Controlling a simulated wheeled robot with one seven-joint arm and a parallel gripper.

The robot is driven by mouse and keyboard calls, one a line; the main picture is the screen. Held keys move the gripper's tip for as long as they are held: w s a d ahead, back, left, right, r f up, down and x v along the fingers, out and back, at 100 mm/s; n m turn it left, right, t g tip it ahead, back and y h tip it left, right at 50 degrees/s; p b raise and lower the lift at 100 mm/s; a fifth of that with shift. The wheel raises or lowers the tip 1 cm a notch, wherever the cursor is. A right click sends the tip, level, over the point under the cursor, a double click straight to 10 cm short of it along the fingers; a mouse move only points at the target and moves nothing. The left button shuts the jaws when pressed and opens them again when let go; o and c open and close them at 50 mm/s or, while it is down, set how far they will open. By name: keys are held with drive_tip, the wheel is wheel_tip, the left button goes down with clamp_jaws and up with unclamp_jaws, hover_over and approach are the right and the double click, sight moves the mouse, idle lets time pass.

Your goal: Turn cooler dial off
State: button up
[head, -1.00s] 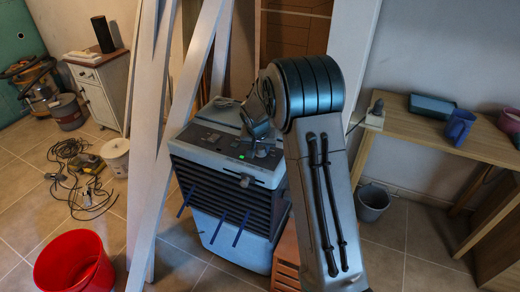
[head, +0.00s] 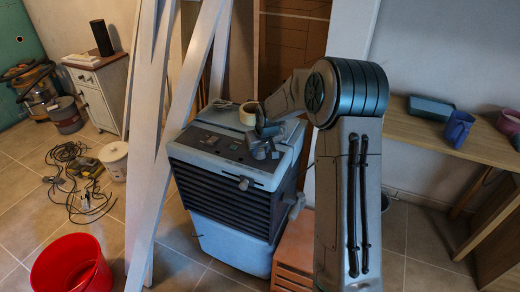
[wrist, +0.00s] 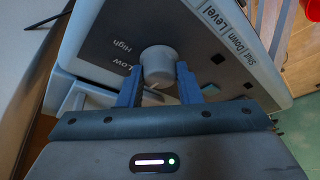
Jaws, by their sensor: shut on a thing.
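The cooler (head: 222,232) is a pale grey-blue box with a dark slatted front, standing on the tiled floor. Its top panel also shows in the wrist view (wrist: 100,35), with "Low", "High" and "Shut Down Level" printed on it. The round grey dial (wrist: 158,62) has a small white mark on its lower edge. My gripper (wrist: 158,84) has blue fingers on both sides of the dial and is shut on it. In the head view my gripper (head: 262,150) is at the right of the cooler's top, and hides the dial there.
A tape roll (head: 248,113) lies on the cooler's top. White planks (head: 153,150) lean close at its left. An orange crate (head: 294,255) stands at its right. A red bucket (head: 72,268) and cables (head: 75,165) are on the floor at left. A wooden desk (head: 450,140) is at right.

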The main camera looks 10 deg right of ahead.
idle(0.3)
drive_tip(key=o, duration=1)
drive_tip(key=b+v, duration=0.1)
drive_tip(key=v, duration=1.2)
drive_tip(key=shift+s+r+b, duration=0.15)
drive_tip(key=shift+r+b, duration=0.25)
